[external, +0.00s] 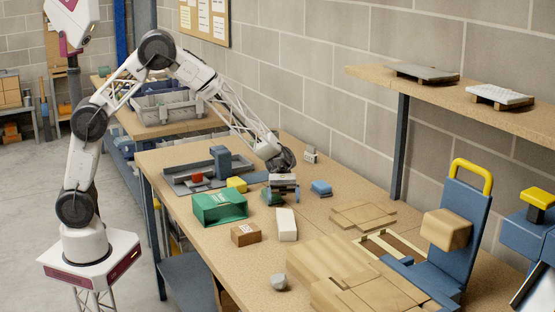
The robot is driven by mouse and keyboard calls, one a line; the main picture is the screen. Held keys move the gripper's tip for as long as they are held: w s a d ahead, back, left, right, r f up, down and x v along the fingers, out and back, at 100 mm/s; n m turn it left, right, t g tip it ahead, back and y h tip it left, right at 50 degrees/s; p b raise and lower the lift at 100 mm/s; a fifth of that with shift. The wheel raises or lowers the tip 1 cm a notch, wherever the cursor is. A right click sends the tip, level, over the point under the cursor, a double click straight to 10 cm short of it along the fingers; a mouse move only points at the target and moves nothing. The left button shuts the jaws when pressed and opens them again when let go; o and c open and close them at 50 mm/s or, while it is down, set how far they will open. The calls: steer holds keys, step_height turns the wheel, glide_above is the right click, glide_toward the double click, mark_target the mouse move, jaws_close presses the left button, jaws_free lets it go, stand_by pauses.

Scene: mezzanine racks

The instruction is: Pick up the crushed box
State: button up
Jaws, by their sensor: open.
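My gripper (283,190) is over the workbench, pointing down, with its fingers small and partly hidden. A small green item (268,198) shows beside and below it; I cannot tell whether they touch. No box is clearly crushed at this size. Candidates are a small brown box (246,234) in front of the gripper, a white box (287,226) just below it in the picture, and a small blue box (321,187) to its right. A larger green open box (220,207) stands to the left.
A grey tray (182,187) with a red item, a blue block (221,161) and a yellow block (236,184) are at the back left. A grey lump (279,282) lies at the front. Flat cardboard (345,262) and a blue stand (465,225) fill the right. A shelf (440,88) overhangs the back right.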

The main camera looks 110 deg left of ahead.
mark_target(285, 210)
steer(key=shift+w+a+f, duration=0.1)
steer(key=shift+a+f, duration=0.05)
steer(key=shift+x, duration=1.3)
steer(key=shift+x, duration=2.6)
